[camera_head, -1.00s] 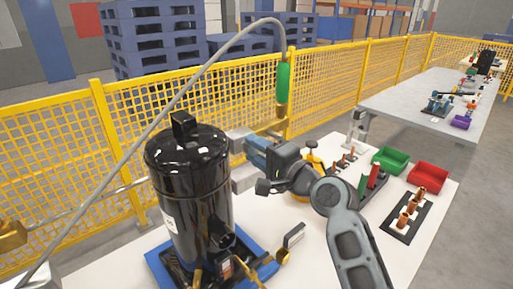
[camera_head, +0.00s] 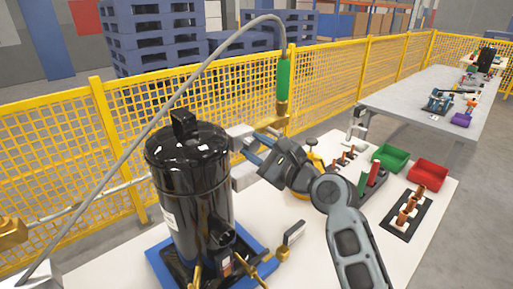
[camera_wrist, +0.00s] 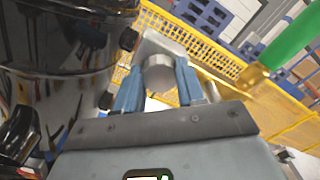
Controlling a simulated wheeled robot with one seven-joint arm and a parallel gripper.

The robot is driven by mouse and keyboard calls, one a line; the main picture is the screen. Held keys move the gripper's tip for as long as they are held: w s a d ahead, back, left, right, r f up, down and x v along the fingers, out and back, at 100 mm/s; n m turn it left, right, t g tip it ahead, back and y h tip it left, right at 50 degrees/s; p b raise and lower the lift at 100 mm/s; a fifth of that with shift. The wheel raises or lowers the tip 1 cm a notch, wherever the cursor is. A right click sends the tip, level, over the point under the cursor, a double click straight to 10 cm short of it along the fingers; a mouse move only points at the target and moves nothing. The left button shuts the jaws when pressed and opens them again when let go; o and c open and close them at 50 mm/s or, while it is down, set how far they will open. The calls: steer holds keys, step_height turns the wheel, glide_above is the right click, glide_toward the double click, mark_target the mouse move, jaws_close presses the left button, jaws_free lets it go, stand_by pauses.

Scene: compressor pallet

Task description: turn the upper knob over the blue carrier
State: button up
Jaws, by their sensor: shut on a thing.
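The blue carrier (camera_head: 160,270) lies under the black compressor (camera_head: 190,190) on the white table. A grey block (camera_head: 240,135) stands just right of the compressor's top, with another grey block (camera_head: 244,176) below it. My gripper (camera_head: 257,147) reaches in from the right at the height of these blocks. In the wrist view the upper knob (camera_wrist: 159,74) is a round grey cylinder between the two blue fingers of my gripper (camera_wrist: 158,88). The fingers are shut on its sides. In the head view the knob is too small and covered to make out.
A green-handled torch (camera_head: 283,85) on a hose hangs just above and right of my gripper. A green bin (camera_head: 390,160), a red bin (camera_head: 428,173) and a dark rack with copper fittings (camera_head: 407,228) are on the right. A yellow fence (camera_head: 120,140) runs behind.

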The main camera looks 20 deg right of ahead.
steer(key=shift+f+m, duration=0.1)
steer(key=shift+m, duration=1)
steer(key=o, duration=1)
steer(key=shift+o, duration=0.2)
steer(key=b+v, duration=0.1)
steer(key=v, duration=0.6)
steer(key=shift+s, duration=0.35)
steer(key=shift+d, duration=0.1)
